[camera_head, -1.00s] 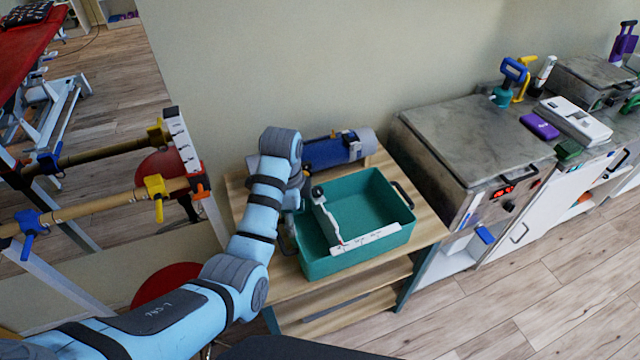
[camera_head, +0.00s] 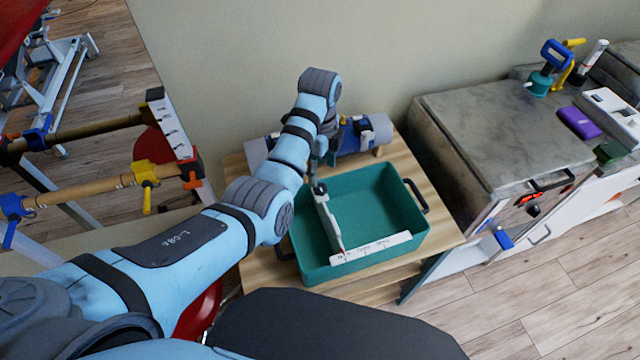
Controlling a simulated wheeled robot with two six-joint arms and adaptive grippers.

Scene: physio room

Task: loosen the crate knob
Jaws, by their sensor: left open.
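The teal crate (camera_head: 407,250) stands on a wooden table. A white divider (camera_head: 328,222) stands inside it, left of the middle. The dark crate knob (camera_head: 320,188) shows at the divider's far top end. My left arm reaches in from the left, and my left gripper (camera_head: 318,172) points down just above the knob. The gripper is open. Its fingers are small and partly hidden by the wrist, so I cannot tell whether they touch the knob. My right gripper is out of view.
A blue and grey roll (camera_head: 375,132) lies behind the crate. The wooden table (camera_head: 432,218) has a bare strip right of it. A grey-topped cabinet (camera_head: 490,125) stands to the right. Wooden bars with coloured clamps (camera_head: 145,172) are at the left.

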